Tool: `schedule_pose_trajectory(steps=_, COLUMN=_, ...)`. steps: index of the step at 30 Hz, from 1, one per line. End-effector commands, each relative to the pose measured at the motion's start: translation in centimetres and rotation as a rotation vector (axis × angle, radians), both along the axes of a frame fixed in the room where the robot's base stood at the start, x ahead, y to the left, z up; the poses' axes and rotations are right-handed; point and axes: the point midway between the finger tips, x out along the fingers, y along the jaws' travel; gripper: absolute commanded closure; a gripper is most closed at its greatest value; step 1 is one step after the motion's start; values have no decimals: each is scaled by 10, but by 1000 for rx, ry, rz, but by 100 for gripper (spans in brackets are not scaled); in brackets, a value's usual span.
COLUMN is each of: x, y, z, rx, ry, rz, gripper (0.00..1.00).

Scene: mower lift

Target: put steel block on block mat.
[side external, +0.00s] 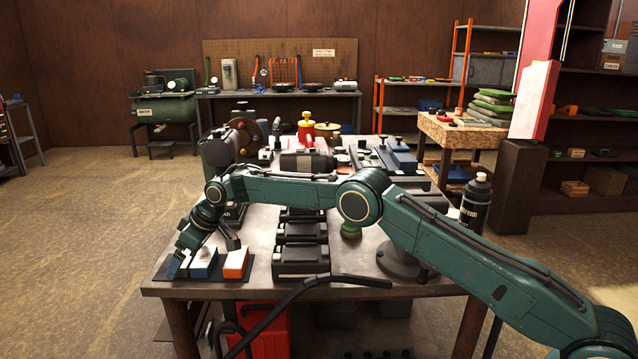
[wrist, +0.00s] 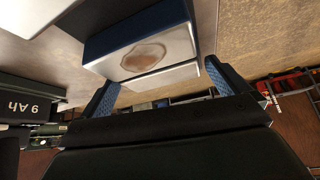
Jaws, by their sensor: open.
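A dark mat (side external: 163,270) lies on the front left corner of the workbench. On it stand a blue block with a pale top (side external: 204,264) and an orange block with a pale top (side external: 235,265). My gripper (side external: 204,252) is low over the mat, its open fingers around the blue block. In the wrist view, a block with a blue side and a pale, brown-stained face (wrist: 143,55) is between the fingers of my gripper (wrist: 160,85), with no clear grip on it. I cannot tell which block is steel.
Black battery-like cases (side external: 300,259) stand in a row right of the mat. A black bottle (side external: 475,205) and a green-based item (side external: 350,229) are farther right. The bench's front edge lies just below the mat. Tools and machine parts crowd the back of the bench.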

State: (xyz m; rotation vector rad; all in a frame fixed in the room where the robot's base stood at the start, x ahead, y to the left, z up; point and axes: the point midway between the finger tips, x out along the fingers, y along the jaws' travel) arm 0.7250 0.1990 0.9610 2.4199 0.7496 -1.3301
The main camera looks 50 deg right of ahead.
Motion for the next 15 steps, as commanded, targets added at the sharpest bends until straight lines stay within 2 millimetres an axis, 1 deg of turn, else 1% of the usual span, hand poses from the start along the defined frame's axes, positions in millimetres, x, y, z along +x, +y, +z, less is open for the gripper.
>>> schedule_pose_trajectory(steps=8, x=-4, y=-3, z=13, rx=1, ry=-2, rz=0, gripper=0)
schedule_pose_trajectory(steps=15, x=-14, y=-10, z=33, rx=1, ry=-2, rz=0, gripper=0)
